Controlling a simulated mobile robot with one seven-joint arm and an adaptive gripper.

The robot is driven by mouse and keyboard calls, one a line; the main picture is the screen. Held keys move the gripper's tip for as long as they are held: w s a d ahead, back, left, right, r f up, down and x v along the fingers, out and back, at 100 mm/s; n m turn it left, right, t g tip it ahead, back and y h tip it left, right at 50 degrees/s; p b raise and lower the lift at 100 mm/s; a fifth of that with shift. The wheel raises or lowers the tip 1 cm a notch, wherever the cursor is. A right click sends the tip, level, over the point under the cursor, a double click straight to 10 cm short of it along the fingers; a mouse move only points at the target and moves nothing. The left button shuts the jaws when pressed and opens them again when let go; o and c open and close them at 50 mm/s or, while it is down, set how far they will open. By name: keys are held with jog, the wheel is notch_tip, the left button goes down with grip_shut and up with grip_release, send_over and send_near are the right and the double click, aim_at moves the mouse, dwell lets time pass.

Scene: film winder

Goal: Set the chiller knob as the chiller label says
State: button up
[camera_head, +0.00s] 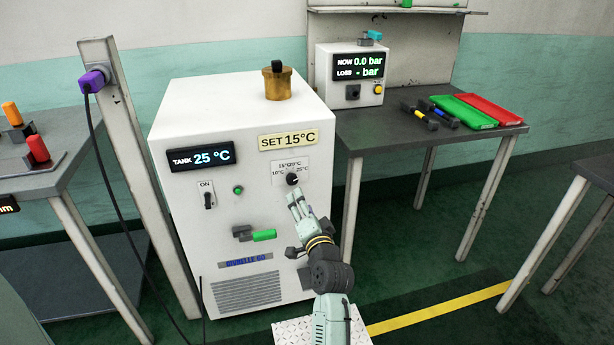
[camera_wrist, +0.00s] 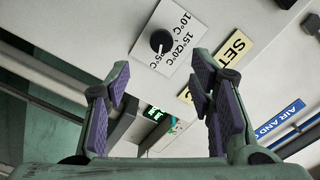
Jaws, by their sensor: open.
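The chiller (camera_head: 180,118) is a white cabinet with a yellowish label (camera_head: 288,139) reading "SET 15°C". Its round black knob (camera_head: 292,179) sits below that label on a white dial plate marked 10, 15, 20 and 25°C. In the wrist view the knob (camera_wrist: 161,41) shows a small white mark that appears to point toward 25°C. My gripper (camera_head: 296,199) is just below and in front of the knob, apart from it. In the wrist view its purple-padded fingers (camera_wrist: 159,75) are spread and empty, with the knob beyond them and roughly centred between them.
The tank display (camera_head: 201,157) reads 25°C. An ON switch (camera_head: 208,196), green button (camera_head: 238,189) and green-handled valve (camera_head: 263,235) are on the same panel. A brass pot (camera_head: 277,82) stands on top. A table (camera_head: 400,140) with trays stands at right.

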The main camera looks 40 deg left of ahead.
aim_at(293, 181)
jog(key=p+x, duration=0.1)
jog(key=x, duration=1)
jog(key=shift+r+p, duration=0.15)
jog(key=shift+p, duration=0.15)
jog(key=shift+c, duration=0.5)
jog(key=c, duration=1.1)
